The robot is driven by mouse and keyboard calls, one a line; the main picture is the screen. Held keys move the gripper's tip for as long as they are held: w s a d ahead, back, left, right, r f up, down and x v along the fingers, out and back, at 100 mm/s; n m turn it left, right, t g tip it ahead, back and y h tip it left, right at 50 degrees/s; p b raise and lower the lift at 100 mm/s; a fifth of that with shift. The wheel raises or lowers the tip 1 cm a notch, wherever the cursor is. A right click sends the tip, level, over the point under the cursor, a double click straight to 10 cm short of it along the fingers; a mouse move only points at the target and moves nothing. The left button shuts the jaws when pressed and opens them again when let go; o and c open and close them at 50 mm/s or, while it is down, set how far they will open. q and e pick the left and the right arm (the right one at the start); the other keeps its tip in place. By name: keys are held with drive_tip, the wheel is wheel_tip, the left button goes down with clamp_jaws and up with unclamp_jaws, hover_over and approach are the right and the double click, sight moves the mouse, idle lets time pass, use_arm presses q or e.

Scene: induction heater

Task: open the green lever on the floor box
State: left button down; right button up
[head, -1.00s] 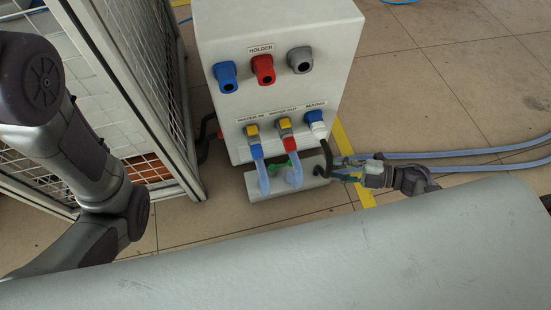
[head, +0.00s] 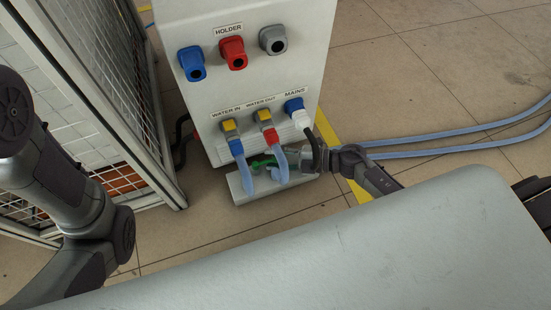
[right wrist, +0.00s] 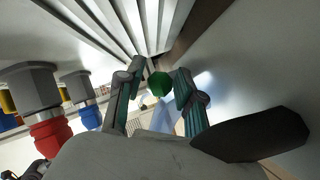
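The green lever (head: 263,162) sits on the low grey floor box (head: 243,196) at the foot of the white cabinet, partly behind the blue hoses. In the right wrist view the lever's green end (right wrist: 159,85) lies between the two fingers of my right gripper (right wrist: 158,72). The fingers are apart, with visible gaps beside the lever. In the head view my right gripper (head: 287,158) reaches in from the right, low beside the box, with its tips partly hidden by a hose and the black cable. My left arm shows at the left, but its gripper is out of view.
Pale blue hoses (head: 248,176) hang from the water fittings just in front of the lever. A black mains cable (head: 314,148) drops beside my right gripper. The white cabinet (head: 290,80) stands behind. A mesh cage (head: 100,100) stands left.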

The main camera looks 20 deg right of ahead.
clamp_jaws()
idle(0.3)
